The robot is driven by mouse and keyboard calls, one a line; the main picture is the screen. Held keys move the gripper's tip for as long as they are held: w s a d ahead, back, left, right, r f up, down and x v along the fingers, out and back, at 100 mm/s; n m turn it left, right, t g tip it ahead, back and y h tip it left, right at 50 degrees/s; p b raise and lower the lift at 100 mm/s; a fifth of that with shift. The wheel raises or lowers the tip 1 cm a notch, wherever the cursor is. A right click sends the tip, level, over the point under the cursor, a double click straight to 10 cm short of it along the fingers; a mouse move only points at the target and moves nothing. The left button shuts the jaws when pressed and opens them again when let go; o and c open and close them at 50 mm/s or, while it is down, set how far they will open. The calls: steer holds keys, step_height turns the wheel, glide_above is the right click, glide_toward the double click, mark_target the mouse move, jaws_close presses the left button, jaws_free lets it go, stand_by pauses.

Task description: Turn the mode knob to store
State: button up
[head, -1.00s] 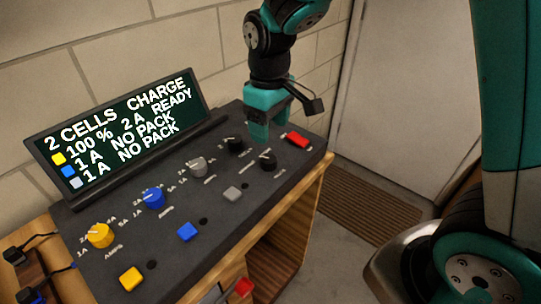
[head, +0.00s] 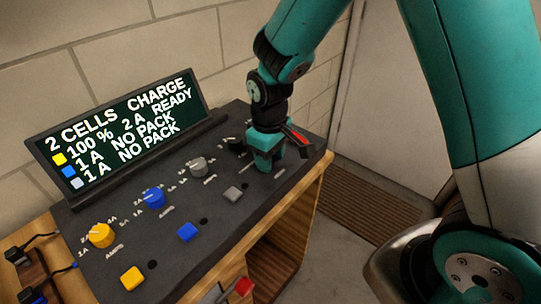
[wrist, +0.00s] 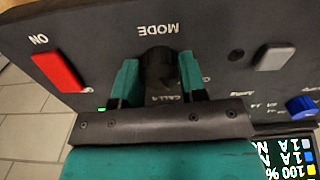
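The black mode knob (wrist: 158,68) shows in the wrist view under the upside-down word MODE. My gripper (wrist: 158,82) has one finger on each side of it, with little or no gap; no firm grip is visible. In the head view my gripper (head: 267,164) is down at the right end of the dark panel (head: 215,220) and hides the mode knob. The display (head: 120,128) reads 2 CELLS and CHARGE, with 100 % 2 A READY on the yellow row and NO PACK on the other two.
The red ON switch (wrist: 58,70) lies close beside the gripper. Yellow (head: 101,235), blue (head: 153,198) and grey (head: 198,167) knobs stand along the panel, with yellow, blue and grey (head: 233,194) buttons in front.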

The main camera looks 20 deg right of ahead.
steer(key=shift+c, duration=1.4)
steer(key=m+p, duration=0.1)
steer(key=m, duration=0.2)
steer(key=shift+r+m, duration=0.1)
steer(key=shift+m, duration=0.3)
steer(key=shift+a+m+p, duration=0.1)
steer(key=shift+m+p, duration=0.2)
steer(key=shift+m, duration=1.7)
steer(key=o, duration=0.9)
steer(key=shift+o, duration=0.2)
